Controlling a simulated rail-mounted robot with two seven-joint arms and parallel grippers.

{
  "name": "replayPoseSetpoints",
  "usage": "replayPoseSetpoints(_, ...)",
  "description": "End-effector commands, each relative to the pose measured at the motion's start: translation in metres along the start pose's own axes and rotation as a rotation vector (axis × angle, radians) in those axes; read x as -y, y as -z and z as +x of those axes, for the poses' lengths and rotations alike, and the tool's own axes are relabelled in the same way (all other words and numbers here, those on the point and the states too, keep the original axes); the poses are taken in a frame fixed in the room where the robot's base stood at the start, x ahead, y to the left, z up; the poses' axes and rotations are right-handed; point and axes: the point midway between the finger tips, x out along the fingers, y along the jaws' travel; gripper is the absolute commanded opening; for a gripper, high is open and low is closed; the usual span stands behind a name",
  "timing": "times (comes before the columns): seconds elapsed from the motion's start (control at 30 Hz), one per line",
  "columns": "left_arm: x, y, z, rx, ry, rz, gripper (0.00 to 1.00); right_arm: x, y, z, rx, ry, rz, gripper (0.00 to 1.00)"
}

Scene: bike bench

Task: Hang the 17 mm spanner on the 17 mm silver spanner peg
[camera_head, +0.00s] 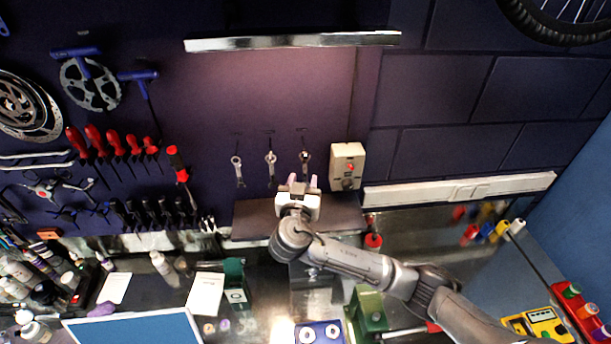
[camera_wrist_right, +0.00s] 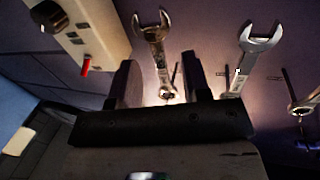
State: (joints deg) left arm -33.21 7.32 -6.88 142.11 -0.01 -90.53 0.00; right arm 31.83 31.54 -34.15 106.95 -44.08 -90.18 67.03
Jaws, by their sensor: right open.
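Three silver spanners hang in a row on the dark wall panel: a left one (camera_head: 238,172), a middle one (camera_head: 271,168) and a right one (camera_head: 304,158). Size marks are unreadable, so I cannot tell which is the 17 mm one. My right gripper (camera_head: 303,182) is open at the lower end of the right spanner. In the right wrist view, that spanner (camera_wrist_right: 158,55) shows between the two spread fingers (camera_wrist_right: 160,82), apparently not gripped. The middle spanner (camera_wrist_right: 250,58) is beside the fingers. The pegs are small and partly hidden. My left gripper is not in view.
A cream switch box (camera_head: 346,166) is on the wall just right of the spanners; it also shows in the wrist view (camera_wrist_right: 92,30). A lamp bar (camera_head: 292,41) is above. Red screwdrivers (camera_head: 115,143) hang left. Bottles and green boxes (camera_head: 369,309) stand on the bench below.

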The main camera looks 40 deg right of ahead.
Motion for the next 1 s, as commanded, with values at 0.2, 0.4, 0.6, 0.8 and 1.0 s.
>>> replayPoseSetpoints(0.2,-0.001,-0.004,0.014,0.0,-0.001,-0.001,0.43,0.0,-0.003,-0.045,0.004,0.003,0.005,0.43)
replayPoseSetpoints(0.4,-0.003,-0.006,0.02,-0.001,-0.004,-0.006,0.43,0.0,-0.002,-0.073,0.002,0.001,0.003,0.43)
replayPoseSetpoints(0.6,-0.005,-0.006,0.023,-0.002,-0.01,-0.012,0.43,0.0,-0.001,-0.089,0.0,0.0,0.001,0.43)
replayPoseSetpoints(0.8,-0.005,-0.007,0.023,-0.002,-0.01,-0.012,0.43,0.0,0.0,-0.092,0.001,-0.001,-0.001,0.43)
replayPoseSetpoints(1.0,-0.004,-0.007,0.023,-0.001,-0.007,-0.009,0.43,0.0,0.001,-0.092,-0.003,0.004,-0.144,0.43)
